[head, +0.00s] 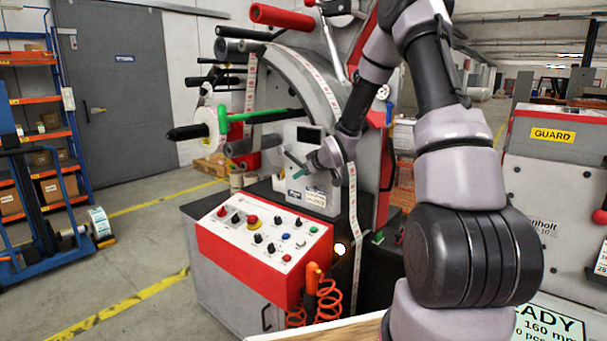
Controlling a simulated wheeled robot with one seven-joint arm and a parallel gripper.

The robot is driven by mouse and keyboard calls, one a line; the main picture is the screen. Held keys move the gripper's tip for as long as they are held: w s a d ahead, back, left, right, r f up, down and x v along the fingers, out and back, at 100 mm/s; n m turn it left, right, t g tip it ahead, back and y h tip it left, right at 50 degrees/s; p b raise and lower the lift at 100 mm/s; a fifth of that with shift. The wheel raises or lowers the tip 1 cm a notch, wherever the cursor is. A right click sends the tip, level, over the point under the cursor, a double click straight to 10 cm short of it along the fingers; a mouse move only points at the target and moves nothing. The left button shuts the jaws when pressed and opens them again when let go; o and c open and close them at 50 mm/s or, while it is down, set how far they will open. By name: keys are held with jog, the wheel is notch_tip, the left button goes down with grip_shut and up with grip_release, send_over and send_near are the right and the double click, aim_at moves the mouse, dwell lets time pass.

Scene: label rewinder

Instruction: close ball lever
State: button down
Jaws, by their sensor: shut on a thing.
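My gripper (296,168) is at the front of the label rewinder (250,255), by the light grey unit (308,195) above the control panel. It is shut on a small part that its fingers mostly hide; I cannot tell whether this is the ball lever. A dark slanted bar and a small teal piece show at the fingertips. A thin silver lever (332,45) with a red ball (310,3) rises at the top of the machine, apart from the gripper. A green arm (258,116) reaches left from the machine, also clear of the gripper.
The control panel (262,238) with several knobs and a red button lies below the gripper. A label strip (352,210) hangs just right of it. Black-tipped roll shafts (190,131) stick out left. A GUARD machine (560,135) stands right. Open floor lies left.

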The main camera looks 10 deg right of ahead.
jog(key=c, duration=0.7)
grip_release()
jog(key=shift+f, duration=0.15)
jog(key=v, duration=1)
jog(key=shift+s+r, duration=0.25)
jog(key=shift+s, duration=0.1)
